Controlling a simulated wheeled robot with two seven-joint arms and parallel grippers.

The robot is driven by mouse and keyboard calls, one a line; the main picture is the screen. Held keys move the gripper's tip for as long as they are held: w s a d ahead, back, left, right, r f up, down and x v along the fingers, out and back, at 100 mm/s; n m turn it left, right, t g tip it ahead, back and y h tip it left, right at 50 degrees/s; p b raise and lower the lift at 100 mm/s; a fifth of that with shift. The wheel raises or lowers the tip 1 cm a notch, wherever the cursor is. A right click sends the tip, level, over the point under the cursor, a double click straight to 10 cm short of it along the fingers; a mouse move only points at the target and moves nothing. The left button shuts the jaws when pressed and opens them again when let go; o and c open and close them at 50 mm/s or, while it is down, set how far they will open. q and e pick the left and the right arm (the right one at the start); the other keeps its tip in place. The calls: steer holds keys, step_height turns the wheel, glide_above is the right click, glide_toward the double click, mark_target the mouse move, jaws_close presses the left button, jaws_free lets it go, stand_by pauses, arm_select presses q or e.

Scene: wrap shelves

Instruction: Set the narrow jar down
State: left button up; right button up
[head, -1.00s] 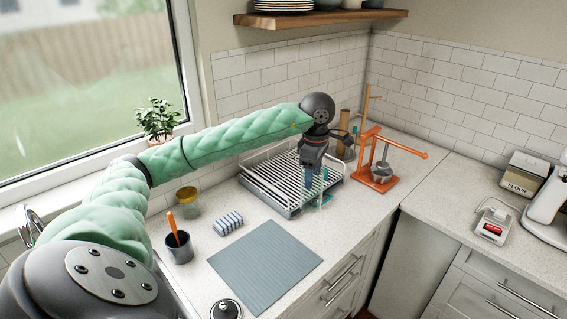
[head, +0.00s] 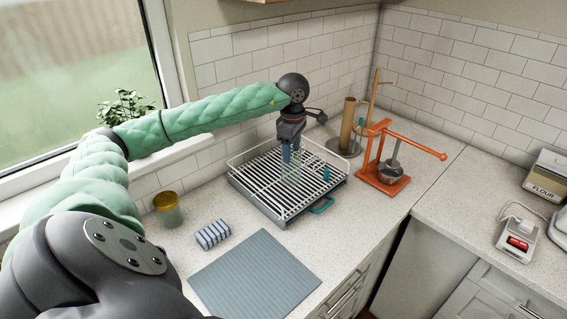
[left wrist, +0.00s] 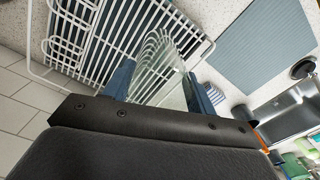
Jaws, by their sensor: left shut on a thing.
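My left gripper (head: 291,158) points down over the wire dish rack (head: 262,204), with its two blue fingers shut on a clear glass jar (head: 291,174). The narrow jar shows as pale, see-through glass below the fingers in the head view. In the left wrist view the glass (left wrist: 160,72) sits between the blue fingers, with the white rack wires (left wrist: 95,35) beyond it. I cannot tell whether the jar's base touches the rack. My right gripper is not in view.
A grey-blue mat (head: 255,275) lies bare in front. An orange stand (head: 382,170) and a paper-roll holder (head: 347,128) are close on the right. A small teal item (head: 326,174) is at the rack's right.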

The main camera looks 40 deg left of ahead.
arm_select(q)
steer(key=a+f, duration=0.2)
steer(key=f, duration=0.1)
steer(key=a+f, duration=0.1)
steer(key=f, duration=0.1)
steer(key=shift+s+f+b, duration=0.2)
steer(key=shift+f+b, duration=0.05)
steer(key=shift+b, duration=0.1)
steer(key=shift+f, duration=0.15)
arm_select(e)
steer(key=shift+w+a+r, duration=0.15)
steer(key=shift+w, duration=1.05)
arm_select(q)
steer(key=o, duration=1.2)
steer(key=shift+c, duration=0.2)
steer(key=o, duration=0.4)
steer(key=shift+c, duration=0.2)
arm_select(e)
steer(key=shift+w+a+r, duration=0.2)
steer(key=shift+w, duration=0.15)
